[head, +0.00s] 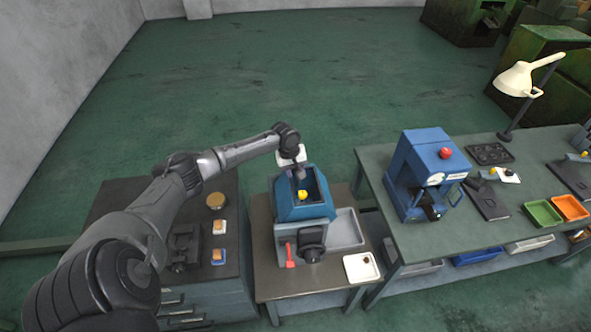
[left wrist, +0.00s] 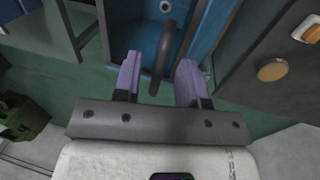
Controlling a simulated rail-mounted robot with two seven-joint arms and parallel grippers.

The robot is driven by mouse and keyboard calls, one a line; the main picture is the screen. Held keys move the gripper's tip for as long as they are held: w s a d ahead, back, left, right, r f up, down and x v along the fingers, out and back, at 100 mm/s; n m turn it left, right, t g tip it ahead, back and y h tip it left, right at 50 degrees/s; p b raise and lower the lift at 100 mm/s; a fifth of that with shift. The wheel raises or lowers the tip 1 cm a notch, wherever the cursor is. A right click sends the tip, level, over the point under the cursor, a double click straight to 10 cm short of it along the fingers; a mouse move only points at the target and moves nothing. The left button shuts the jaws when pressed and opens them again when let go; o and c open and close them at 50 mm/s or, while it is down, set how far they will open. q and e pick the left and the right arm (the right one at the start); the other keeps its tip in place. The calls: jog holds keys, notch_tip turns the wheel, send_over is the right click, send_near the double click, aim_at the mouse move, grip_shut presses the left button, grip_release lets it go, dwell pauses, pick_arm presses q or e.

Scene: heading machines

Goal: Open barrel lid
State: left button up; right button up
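A blue machine (head: 305,211), which I take to be the barrel, stands on the middle table. Its top shows a dark recess with a yellow knob (head: 303,195); I cannot tell how far the lid is open. My left gripper (head: 298,172) is over the far side of the blue machine. In the left wrist view its two purple fingers (left wrist: 158,72) are apart. A dark curved handle (left wrist: 166,52) on the blue body lies between them, with gaps visible on both sides. My right gripper is not in view.
A red lever (head: 290,256) and a white tray (head: 363,267) are on the near side of the middle table. A dark bench (head: 110,203) stands left. A green-grey table (head: 420,235) with a blue press (head: 425,172) stands right. Open floor lies behind.

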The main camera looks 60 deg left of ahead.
pick_arm(q)
grip_shut()
dwell(0.4)
